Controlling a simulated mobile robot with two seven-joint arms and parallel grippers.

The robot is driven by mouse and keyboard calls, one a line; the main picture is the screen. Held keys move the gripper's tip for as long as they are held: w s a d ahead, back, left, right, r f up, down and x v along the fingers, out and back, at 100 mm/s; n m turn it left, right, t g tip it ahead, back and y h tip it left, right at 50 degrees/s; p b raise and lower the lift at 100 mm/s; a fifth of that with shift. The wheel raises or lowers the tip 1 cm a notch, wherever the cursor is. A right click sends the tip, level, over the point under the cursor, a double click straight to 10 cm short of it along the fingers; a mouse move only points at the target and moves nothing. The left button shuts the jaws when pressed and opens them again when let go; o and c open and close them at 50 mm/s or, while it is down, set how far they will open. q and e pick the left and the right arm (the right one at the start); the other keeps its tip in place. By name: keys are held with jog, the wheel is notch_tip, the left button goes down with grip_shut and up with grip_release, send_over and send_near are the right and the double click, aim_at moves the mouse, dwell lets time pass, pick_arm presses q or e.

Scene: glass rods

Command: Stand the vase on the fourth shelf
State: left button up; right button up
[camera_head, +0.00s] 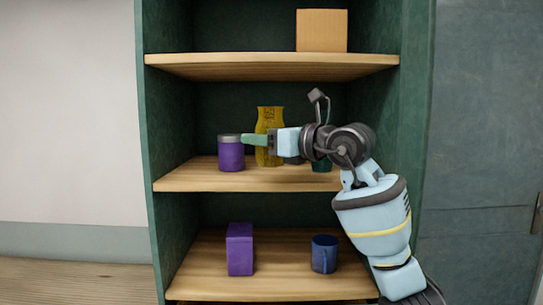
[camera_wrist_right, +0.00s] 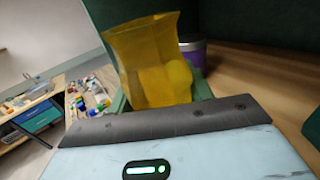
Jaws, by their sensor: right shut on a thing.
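The yellow vase (camera_head: 269,120) is upright over the middle visible shelf (camera_head: 200,180). Its base is at or very near the boards; I cannot tell if it touches. My right gripper (camera_head: 262,141) comes in from the right and is shut on the vase at its lower body. In the right wrist view the vase (camera_wrist_right: 152,60) stands between the green fingers, with its open mouth up. My left gripper is not in view.
A purple jar with a grey lid (camera_head: 231,154) stands close left of the vase. A dark green object (camera_head: 322,165) is partly hidden behind my arm. A cardboard box (camera_head: 321,30) is on the shelf above.

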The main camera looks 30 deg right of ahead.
jog(key=w+d, duration=0.4)
jog(key=w, duration=0.1)
jog(key=w+d, duration=0.2)
jog(key=shift+w+f, duration=0.2)
jog(key=shift+f, duration=0.15)
jog(key=shift+d, duration=0.1)
jog(key=shift+w+d+f, duration=0.1)
jog(key=shift+w+f, duration=0.1)
jog(key=shift+w, duration=0.05)
jog(key=shift+f, duration=1.6)
jog(key=shift+f, duration=0.15)
jog(key=o, duration=1.1)
jog(key=shift+o, duration=0.2)
